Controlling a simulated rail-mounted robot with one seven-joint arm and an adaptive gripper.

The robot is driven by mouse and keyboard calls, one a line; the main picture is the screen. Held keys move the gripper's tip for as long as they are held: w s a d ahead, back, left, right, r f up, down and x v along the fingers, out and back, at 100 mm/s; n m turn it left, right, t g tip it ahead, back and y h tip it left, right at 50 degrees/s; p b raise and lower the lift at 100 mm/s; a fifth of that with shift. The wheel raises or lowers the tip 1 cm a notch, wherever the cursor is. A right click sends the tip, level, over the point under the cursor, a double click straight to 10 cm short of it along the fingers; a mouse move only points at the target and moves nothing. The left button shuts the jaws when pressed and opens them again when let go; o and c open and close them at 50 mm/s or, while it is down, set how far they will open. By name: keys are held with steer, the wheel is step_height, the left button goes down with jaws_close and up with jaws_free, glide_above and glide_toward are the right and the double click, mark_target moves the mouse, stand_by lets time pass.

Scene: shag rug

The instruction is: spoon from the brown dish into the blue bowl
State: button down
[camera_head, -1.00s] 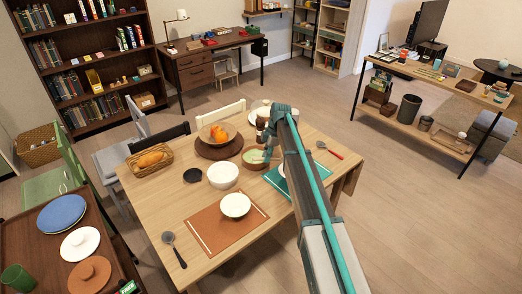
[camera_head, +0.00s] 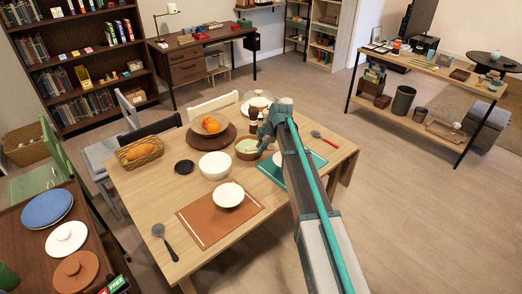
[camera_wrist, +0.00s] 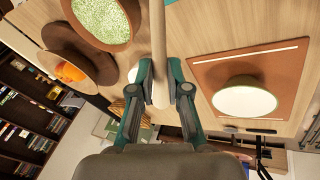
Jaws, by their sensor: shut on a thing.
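The brown dish (camera_head: 240,154) with pale green contents stands on the dining table, and it also shows at the top left of the wrist view (camera_wrist: 137,8). My gripper (camera_head: 266,141) is just to the right of and above this dish. In the wrist view my gripper (camera_wrist: 160,92) is shut on a wooden handle, taken as the spoon (camera_wrist: 158,45); its far end is out of frame. No bowl looks clearly blue. A pale bowl (camera_head: 280,158) on the teal mat is partly hidden by my arm.
A white bowl (camera_head: 215,166) stands left of the dish. Another bowl (camera_head: 228,196) sits on the orange mat (camera_head: 201,226). A red-handled spoon (camera_head: 325,138) lies right.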

steer(key=t+b, duration=0.2)
steer(key=b, duration=0.1)
steer(key=f+t+b, duration=0.1)
steer(key=t+b, duration=0.1)
steer(key=b, duration=0.2)
steer(key=s+f+m+t+b, duration=0.1)
steer(key=t+b, duration=0.1)
steer(key=b, duration=0.2)
steer(key=shift+t+y, duration=0.4)
steer(key=shift+t+b, duration=0.6)
steer(key=shift+b, duration=0.6)
steer(key=t+b, duration=0.1)
steer(key=b, duration=0.1)
steer(key=t+b, duration=0.1)
steer(key=b, duration=0.1)
steer(key=shift+s+f+m+t+b, duration=0.2)
steer(key=shift+m+t+b, duration=0.1)
steer(key=shift+b, duration=0.1)
steer(key=p, duration=0.1)
steer(key=r+g+p, duration=0.1)
steer(key=p, duration=0.1)
steer(key=shift+w+r, duration=0.15)
steer(key=shift+w, duration=0.1)
steer(key=g+p, duration=0.1)
steer(key=p, duration=0.2)
steer(key=shift+w+r+g, duration=0.1)
steer(key=shift+r+g, duration=0.05)
steer(key=shift+g, duration=0.25)
